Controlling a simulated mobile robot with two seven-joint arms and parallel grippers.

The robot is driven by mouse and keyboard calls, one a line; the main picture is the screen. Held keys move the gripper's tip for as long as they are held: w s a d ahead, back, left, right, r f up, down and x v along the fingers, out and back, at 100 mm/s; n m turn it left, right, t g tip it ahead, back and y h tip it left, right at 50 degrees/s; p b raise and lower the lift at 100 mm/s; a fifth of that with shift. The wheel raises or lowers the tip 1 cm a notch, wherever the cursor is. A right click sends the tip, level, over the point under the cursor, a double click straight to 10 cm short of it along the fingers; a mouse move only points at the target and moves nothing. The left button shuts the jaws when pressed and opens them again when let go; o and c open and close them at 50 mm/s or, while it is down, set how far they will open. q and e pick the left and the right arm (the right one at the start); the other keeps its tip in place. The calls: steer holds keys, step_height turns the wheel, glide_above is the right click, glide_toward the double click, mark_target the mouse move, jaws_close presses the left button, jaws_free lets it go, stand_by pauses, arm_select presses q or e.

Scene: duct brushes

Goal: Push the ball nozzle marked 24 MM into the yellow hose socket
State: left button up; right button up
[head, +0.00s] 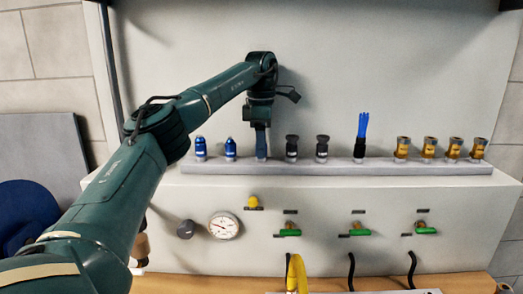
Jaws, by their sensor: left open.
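My left gripper (261,137) reaches down over the shelf from above and is open. Its fingers are at a blue piece that they largely cover, in line with two blue nozzles (200,148) to its left. I cannot tell whether the fingers touch it. Two black nozzles (292,148) and several brass-coloured nozzles (402,148) stand upright to the right. The labels are too small to read, so I cannot tell which one is marked 24 MM. A yellow hose end (297,272) stands at the bottom centre. My right gripper is not in view.
The grey shelf (440,167) runs along the wall panel. A blue-bristled brush (361,135) stands among the nozzles. Below are a round gauge (223,226), a yellow knob (253,202) and green valve handles (360,232). Black hoses (351,270) hang below. The panel above the shelf is clear at right.

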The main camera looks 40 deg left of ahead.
arm_select(q)
steer(key=shift+f, duration=0.15)
stand_by(0.7)
steer(key=shift+p, duration=0.6)
stand_by(0.4)
jaws_close()
stand_by(0.5)
steer(key=shift+r, duration=0.2)
steer(key=shift+r, duration=2.85)
